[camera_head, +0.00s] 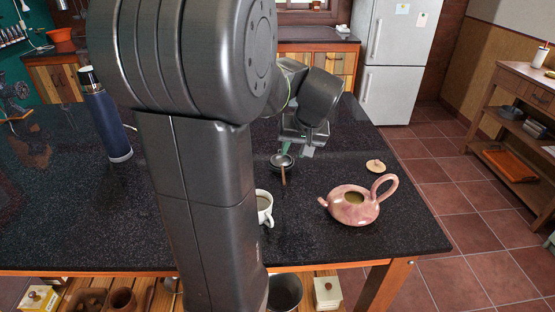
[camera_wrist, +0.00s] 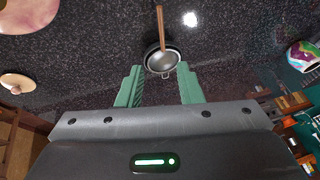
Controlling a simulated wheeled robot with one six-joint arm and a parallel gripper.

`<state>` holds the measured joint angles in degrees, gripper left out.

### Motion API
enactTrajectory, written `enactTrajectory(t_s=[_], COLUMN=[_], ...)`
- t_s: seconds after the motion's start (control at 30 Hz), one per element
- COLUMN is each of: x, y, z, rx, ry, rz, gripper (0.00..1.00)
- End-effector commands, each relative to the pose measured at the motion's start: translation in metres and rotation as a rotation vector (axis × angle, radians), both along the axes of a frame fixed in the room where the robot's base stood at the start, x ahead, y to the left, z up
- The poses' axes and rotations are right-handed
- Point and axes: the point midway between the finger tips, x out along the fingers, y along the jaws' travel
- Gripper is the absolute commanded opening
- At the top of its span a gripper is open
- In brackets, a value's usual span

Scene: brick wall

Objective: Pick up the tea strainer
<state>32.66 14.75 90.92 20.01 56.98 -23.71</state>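The tea strainer (camera_head: 282,161) lies on the black speckled countertop, a small metal bowl with a brown handle pointing toward the front of the counter. In the wrist view the strainer (camera_wrist: 161,59) is at top centre, its handle running upward. Its bowl seems to sit on a darker round rest, partly hidden. My gripper (camera_head: 298,148) is over the counter at the strainer's far side. In the wrist view its two green fingers (camera_wrist: 160,86) are spread apart with nothing between them, and the strainer's bowl is just beyond their tips, centred on the gap.
A pink teapot (camera_head: 353,205) stands right of the strainer, with its lid (camera_head: 376,166) lying behind it. A white cup (camera_head: 265,207) is in front, partly hidden by my arm. A blue bottle (camera_head: 104,115) stands at the left. Bare counter (camera_head: 330,160) lies between strainer and lid.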

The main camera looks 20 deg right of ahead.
Motion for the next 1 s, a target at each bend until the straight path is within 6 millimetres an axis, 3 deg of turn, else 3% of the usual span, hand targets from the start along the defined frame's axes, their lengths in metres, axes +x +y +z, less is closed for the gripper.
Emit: enactTrajectory(t_s=[0.2, 0.47, 0.8, 1.0], x=[0.017, 0.025, 0.042, 0.044], y=[0.004, 0.006, 0.013, 0.013], z=[-0.038, -0.055, -0.093, -0.097], rx=[0.003, 0.002, 0.001, 0.001], ry=[0.004, 0.003, 0.004, 0.002], rz=[0.002, 0.001, 0.001, 0.000], gripper=[0.33, 0.33, 0.33, 0.33])
